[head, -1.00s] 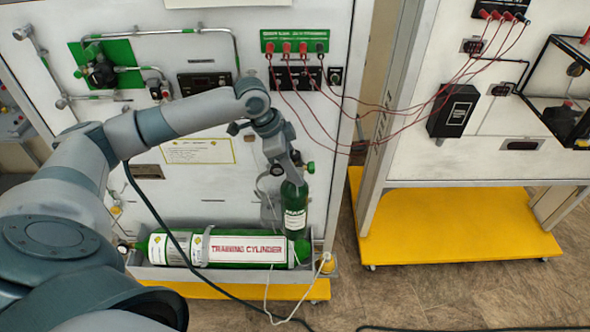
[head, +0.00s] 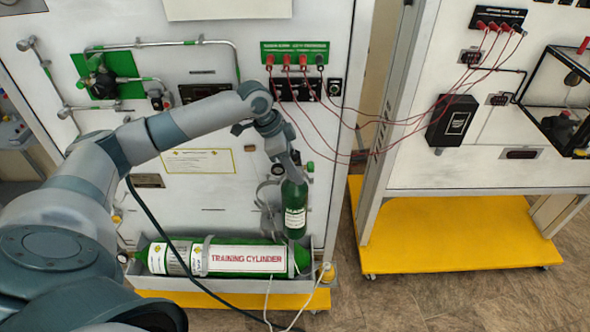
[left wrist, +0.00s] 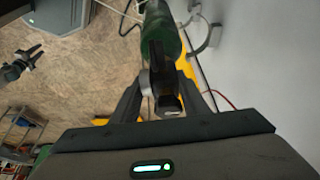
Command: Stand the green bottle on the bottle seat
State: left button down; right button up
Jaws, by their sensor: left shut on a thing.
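The green bottle (head: 295,213) hangs upright in front of the white panel, its lower end just above the right end of the lying training cylinder in the picture. My left gripper (head: 291,172) is shut on its top end. In the left wrist view the bottle (left wrist: 161,28) extends away from my left gripper (left wrist: 165,98). A grey curved bracket (left wrist: 207,36) on the panel is beside the bottle, apart from it; I cannot tell if it belongs to the bottle seat. My right gripper (left wrist: 36,58) shows small at the left of the wrist view, its fingers apparently spread.
The training cylinder (head: 247,259) lies in a grey tray at the panel's foot, close below the bottle. Red cables (head: 330,140) loop from the panel to a second stand. A yellow base (head: 450,230) and open floor are to the right.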

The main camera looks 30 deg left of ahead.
pick_arm(q)
jog(key=shift+w+a+r, duration=0.1)
jog(key=shift+w+a, duration=0.45)
jog(key=shift+w, duration=0.35)
jog(key=shift+w+a, duration=0.6)
jog(key=shift+w, duration=0.35)
jog(key=shift+w+a+r, duration=0.1)
jog(key=shift+w+a, duration=0.45)
jog(key=shift+w, duration=0.35)
jog(key=shift+f, duration=0.5)
